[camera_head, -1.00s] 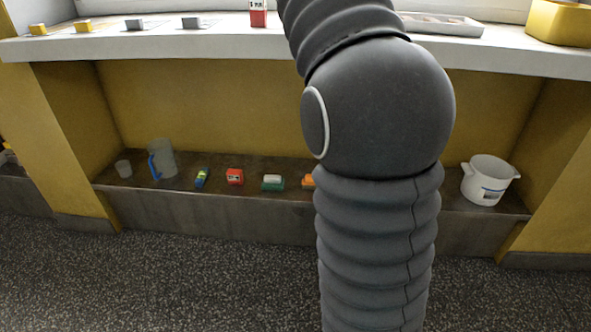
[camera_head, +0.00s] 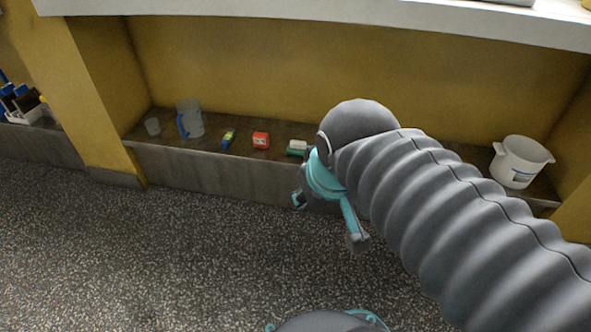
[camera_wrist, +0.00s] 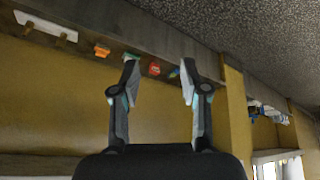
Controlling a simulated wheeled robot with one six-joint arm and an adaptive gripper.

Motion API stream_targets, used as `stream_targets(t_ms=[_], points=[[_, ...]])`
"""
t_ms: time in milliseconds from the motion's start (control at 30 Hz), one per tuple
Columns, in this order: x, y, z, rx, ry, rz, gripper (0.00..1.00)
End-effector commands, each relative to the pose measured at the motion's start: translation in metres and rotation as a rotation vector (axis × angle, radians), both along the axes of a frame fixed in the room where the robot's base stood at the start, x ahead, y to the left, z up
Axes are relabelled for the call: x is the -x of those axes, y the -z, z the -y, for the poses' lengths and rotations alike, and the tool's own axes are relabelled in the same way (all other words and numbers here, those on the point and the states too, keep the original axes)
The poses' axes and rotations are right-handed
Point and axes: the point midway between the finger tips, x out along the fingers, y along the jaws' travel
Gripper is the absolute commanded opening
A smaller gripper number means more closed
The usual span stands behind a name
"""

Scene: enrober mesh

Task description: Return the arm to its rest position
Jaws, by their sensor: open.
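My gripper (camera_head: 328,219) hangs in front of the low shelf in the head view, teal and grey, its two fingers apart and pointing down to the left. In the wrist view my gripper (camera_wrist: 158,64) shows both fingers spread with nothing held between them. My ribbed grey arm crosses the right half of the head view and hides part of the shelf.
The speckled floor (camera_head: 180,250) is clear.

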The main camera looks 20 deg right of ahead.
Motion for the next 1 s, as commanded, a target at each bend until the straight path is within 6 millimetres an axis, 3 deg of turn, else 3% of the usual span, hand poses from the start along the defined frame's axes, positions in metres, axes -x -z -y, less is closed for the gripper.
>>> stream_targets(t_ms=[133, 433, 567, 767, 1000], points=[[0.012, 0.015, -0.008, -0.074, 0.067, 0.002, 0.45], [0.012, 0.015, -0.009, -0.080, 0.073, 0.000, 0.45], [0.012, 0.001, -0.009, -0.079, 0.073, 0.000, 0.45], [0.012, -0.039, -0.008, -0.078, 0.072, 0.000, 0.45], [0.012, -0.041, -0.008, -0.078, 0.072, 0.000, 0.45]])
